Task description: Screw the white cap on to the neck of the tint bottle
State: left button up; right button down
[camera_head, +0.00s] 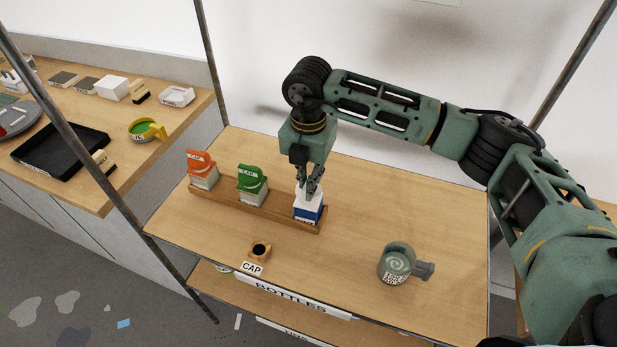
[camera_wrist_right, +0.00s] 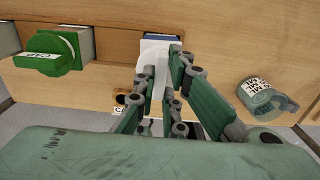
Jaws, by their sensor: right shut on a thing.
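The tint bottle (camera_head: 307,214) has a blue and white body and stands upright at the right end of a wooden rack (camera_head: 262,212). The white cap (camera_head: 306,196) is at the top of the bottle, in line with its neck. I cannot tell whether the threads are engaged, as the cap hides the neck. My right gripper (camera_head: 315,184) comes down from above and is shut on the white cap. In the right wrist view the white cap (camera_wrist_right: 153,56) shows between the fingers (camera_wrist_right: 163,80), with a blue edge of the bottle beyond. My left gripper is not in view.
Orange-capped (camera_head: 201,166) and green-capped (camera_head: 252,182) bottles share the rack. A small wooden block with a dark round opening (camera_head: 261,249) stands by the CAP label (camera_head: 252,268). A grey-green mug (camera_head: 397,264) stands at right. A side table (camera_head: 60,115) holds a black tray and a yellow cup.

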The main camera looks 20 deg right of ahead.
jog(key=shift+f+b, duration=0.35)
jog(key=shift+f, duration=0.15)
jog(key=c, duration=1.7)
grip_release()
jog(key=shift+r, duration=0.1)
jog(key=shift+c, duration=0.2)
notch_tip(320, 180, up, 12)
